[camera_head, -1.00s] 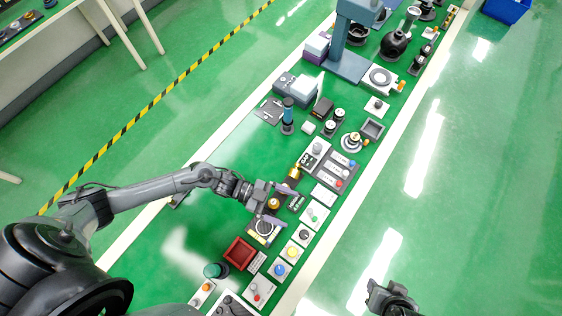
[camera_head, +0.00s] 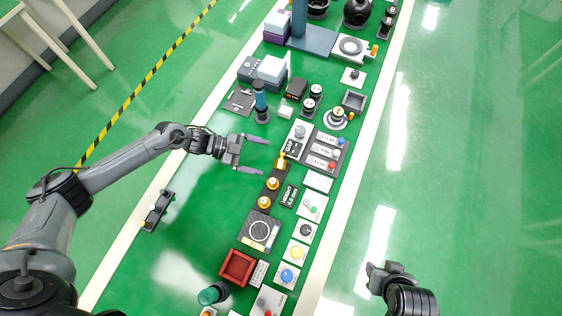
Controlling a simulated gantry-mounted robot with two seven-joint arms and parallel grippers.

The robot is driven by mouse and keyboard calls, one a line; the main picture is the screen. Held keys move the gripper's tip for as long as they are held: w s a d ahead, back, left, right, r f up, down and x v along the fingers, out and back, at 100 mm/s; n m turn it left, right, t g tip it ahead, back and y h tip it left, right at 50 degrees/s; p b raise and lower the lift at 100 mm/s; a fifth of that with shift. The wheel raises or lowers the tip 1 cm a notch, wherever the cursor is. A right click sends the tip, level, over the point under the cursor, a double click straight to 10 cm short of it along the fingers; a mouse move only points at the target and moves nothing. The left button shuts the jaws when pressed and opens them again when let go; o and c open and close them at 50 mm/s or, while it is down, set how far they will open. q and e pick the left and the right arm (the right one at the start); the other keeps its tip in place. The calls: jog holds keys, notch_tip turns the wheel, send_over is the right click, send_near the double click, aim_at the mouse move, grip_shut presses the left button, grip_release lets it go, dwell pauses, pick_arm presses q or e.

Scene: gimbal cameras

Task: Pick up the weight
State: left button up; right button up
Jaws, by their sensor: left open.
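Three brass-coloured weights stand in a row on a dark strip at the middle of the bench: an upper weight (camera_head: 281,161), a middle weight (camera_head: 272,183) and a lower weight (camera_head: 264,202). My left gripper (camera_head: 264,157) is open and empty, its two fingers pointing right toward the upper end of this row. The fingertips appear just left of the upper weight; their height above the bench is hard to tell. My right gripper (camera_head: 375,278) is at the lower right, away from the bench, and its jaws are not clear.
A panel with coloured knobs (camera_head: 318,150) lies right of the weights. A blue-topped cylinder (camera_head: 261,100) stands above the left gripper. A dark square plate with a ring (camera_head: 259,231) and a red tray (camera_head: 237,268) lie below. The green surface left of the weights is mostly clear.

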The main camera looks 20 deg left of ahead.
aim_at(280, 160)
pick_arm(q)
jog(key=shift+r+x, duration=0.15)
jog(key=shift+x, duration=1.2)
jog(key=shift+r+x, duration=0.15)
jog(key=shift+x, duration=1.2)
jog(key=shift+w+d, duration=0.1)
jog(key=shift+w, duration=0.05)
jog(key=c, duration=1.3)
jog(key=shift+c, duration=1.4)
jog(key=shift+r, duration=0.1)
